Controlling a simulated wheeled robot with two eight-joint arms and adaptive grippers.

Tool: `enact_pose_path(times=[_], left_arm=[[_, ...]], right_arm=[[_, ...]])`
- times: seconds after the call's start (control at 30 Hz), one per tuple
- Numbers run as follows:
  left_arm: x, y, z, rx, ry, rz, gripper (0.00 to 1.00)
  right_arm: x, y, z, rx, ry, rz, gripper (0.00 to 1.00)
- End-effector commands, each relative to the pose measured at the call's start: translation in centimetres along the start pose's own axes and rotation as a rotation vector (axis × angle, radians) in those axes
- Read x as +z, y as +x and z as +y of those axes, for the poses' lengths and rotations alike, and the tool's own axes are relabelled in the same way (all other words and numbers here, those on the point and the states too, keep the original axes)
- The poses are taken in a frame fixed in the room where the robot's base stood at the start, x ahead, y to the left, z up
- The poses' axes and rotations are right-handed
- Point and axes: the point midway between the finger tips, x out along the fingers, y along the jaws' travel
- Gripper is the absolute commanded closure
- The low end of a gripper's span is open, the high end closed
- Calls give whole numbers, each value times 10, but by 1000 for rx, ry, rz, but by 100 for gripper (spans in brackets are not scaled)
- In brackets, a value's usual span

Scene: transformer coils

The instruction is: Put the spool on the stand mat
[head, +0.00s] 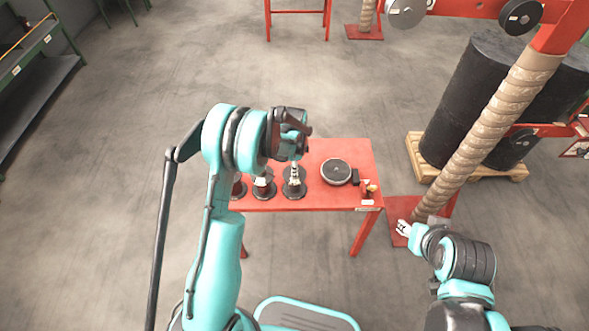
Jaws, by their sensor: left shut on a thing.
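Three spools with dark round flanges stand in a row on the left part of the red table (345,150). The rightmost spool (294,192) is under my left gripper (294,174), which points down and is shut on it. The gripper and arm hide part of its top. The middle spool (264,190) and the left spool (238,190) stand beside it, the left one partly behind my arm. A round dark disc with a pale rim, which looks like the stand mat (336,171), lies bare to the right. My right gripper (402,228) is right of the table, away from the spools; its jaws are too small to read.
A small dark box (356,177) and a red device (370,188) are at the table's right edge. A wrapped column (480,140) and large black rolls (490,90) on a pallet (430,160) stand to the right. The table's back strip is clear.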

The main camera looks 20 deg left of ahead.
Motion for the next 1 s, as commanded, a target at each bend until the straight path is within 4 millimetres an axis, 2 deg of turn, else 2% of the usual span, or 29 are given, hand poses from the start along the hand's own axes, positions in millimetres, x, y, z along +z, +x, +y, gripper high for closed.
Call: enact_pose_path(times=[0.07, 0.1, 0.13, 0.17, 0.47, 0.57, 1.0], left_arm=[[0, 4, 0, 0, 0, 0, 100], [0, 3, 0, 0, 0, 0, 64], [0, 3, 0, 0, 0, 0, 56], [0, 2, 0, 0, 0, 0, 54], [0, 1, 0, 0, 0, 0, 54], [0, -6, 0, 0, 0, 0, 54], [0, -97, 0, 0, 0, 0, 54]], right_arm=[[2, 3, 0, 0, 0, 0, 60], [2, 2, 0, 0, 0, 0, 60], [2, 2, 0, 0, 0, 0, 60], [1, 2, 0, 0, 0, 0, 60], [1, 1, 0, 0, 0, 0, 60], [-2, -3, 0, 0, 0, 0, 60], [-22, -31, 0, 0, 0, 0, 60]])
